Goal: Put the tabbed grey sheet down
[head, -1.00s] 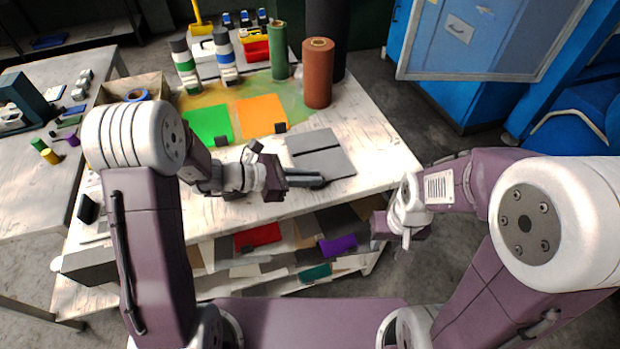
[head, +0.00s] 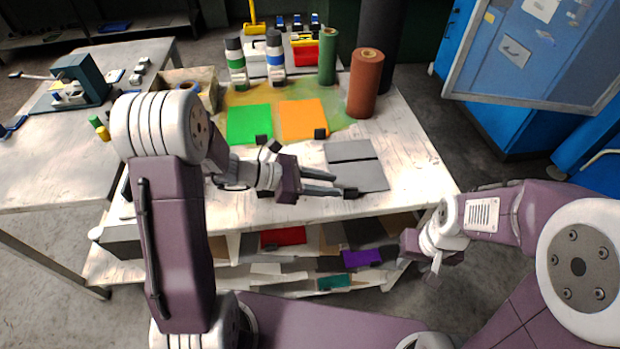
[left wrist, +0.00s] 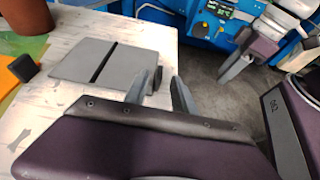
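The grey sheet (head: 367,175) lies flat on the pale worktable, with a dark stripe across it and a black tab (head: 351,193) at its near edge. It also shows in the left wrist view (left wrist: 84,58), with the tab (left wrist: 157,80) by the fingertips. My left gripper (head: 338,184) is open at the tab, its two fingers apart. In the left wrist view the tab sits between the fingers (left wrist: 165,77), closer to the left one; I cannot tell whether they touch. My right gripper (head: 436,262) hangs off the table's front right; its fingers are unclear.
A green sheet (head: 249,125) and an orange sheet (head: 303,119) lie left of the grey one. A brown roll (head: 366,85) and a green roll (head: 327,58) stand behind. A lower shelf holds coloured sheets. The table's right end (head: 420,165) is clear.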

